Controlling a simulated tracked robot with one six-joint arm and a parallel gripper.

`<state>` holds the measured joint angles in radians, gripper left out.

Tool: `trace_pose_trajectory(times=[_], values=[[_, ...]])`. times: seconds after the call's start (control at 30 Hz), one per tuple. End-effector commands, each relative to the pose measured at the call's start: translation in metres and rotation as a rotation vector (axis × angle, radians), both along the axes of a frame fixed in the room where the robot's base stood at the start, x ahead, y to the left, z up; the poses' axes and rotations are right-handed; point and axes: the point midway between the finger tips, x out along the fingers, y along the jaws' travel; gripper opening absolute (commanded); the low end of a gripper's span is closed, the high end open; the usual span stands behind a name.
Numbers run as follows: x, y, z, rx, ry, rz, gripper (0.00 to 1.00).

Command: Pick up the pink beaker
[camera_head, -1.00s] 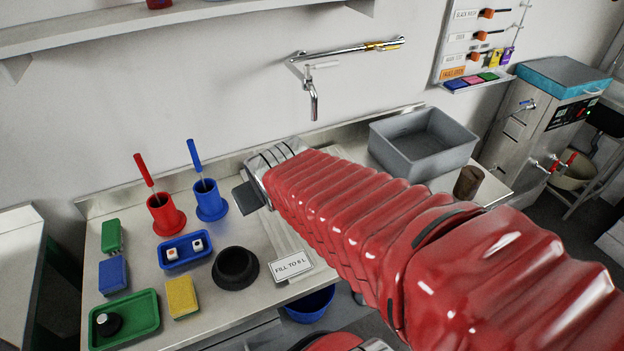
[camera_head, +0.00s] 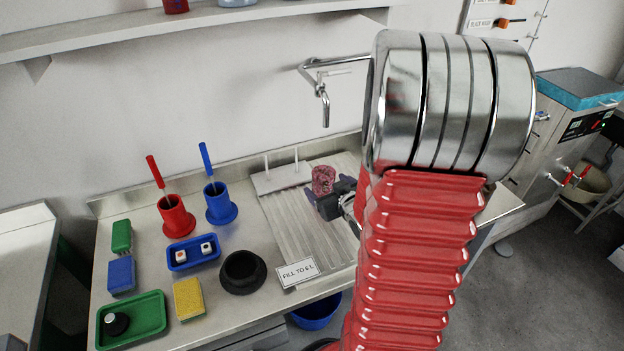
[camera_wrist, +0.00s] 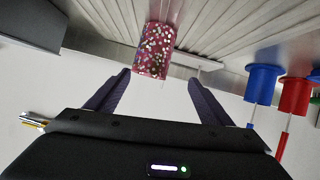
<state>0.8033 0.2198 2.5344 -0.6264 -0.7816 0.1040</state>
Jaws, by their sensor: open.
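The pink beaker (camera_head: 323,180) is a speckled pink cylinder near the right part of the ribbed draining area in the head view. It also shows in the wrist view (camera_wrist: 154,52), upper middle, ahead of the jaws and roughly between their lines. My gripper (camera_head: 329,205) is close to the beaker in the head view, partly hidden by my arm. In the wrist view my gripper (camera_wrist: 158,82) is open, with its two dark fingers spread and nothing held. The beaker's near end lies around the level of the fingertips.
Red (camera_head: 176,215) and blue (camera_head: 219,205) brush holders stand left of the ribbed area. A blue tray (camera_head: 193,252), a black round holder (camera_head: 243,271) and a sign (camera_head: 298,272) lie nearer the front. A tap (camera_head: 323,100) hangs on the wall behind.

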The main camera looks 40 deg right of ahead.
Motion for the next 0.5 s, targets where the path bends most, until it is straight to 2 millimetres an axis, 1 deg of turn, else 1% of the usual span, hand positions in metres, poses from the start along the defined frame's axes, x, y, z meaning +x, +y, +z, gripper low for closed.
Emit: trace_pose_trajectory(times=[0.03,0.2,0.3,0.5], values=[[-0.006,-0.007,-0.010,0.016,-0.022,-0.004,0.74],[-0.018,-0.017,-0.025,0.057,-0.118,0.004,0.74],[-0.024,-0.020,-0.028,0.075,-0.160,0.006,0.74],[-0.027,-0.021,-0.029,0.085,-0.192,0.009,0.74]])
